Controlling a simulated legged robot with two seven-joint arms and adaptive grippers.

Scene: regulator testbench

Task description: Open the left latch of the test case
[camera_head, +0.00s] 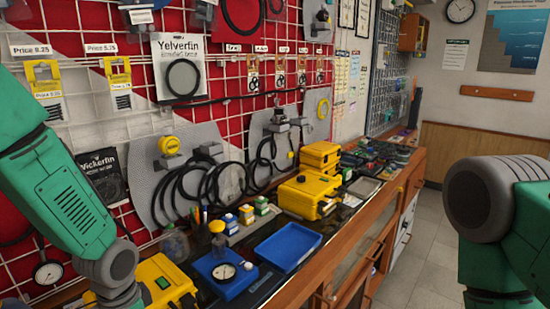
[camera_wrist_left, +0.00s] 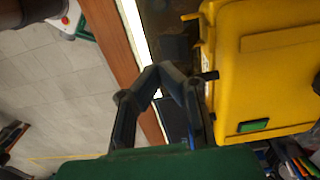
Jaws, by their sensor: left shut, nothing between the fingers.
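A yellow case (camera_wrist_left: 275,75) with a green patch (camera_wrist_left: 253,125) fills the right of the left wrist view. It also shows at the lower left of the head view (camera_head: 168,273), partly behind my left arm. A small dark part sticks out from the case's near side, close to my fingers; I cannot tell whether it is the latch. My left gripper (camera_wrist_left: 165,70) is shut and empty, its fingertips meeting just beside the case. I cannot tell whether they touch it. In the head view the left fingers are hidden. My right arm shows at the right; its gripper is out of view.
A blue tray (camera_head: 288,246), a blue gauge base (camera_head: 222,276) and small boxes (camera_head: 246,214) stand along the bench. More yellow cases (camera_head: 308,196) stand farther back. A wire panel (camera_head: 215,120) hung with hoses rises behind. The floor (camera_head: 420,230) at right is clear.

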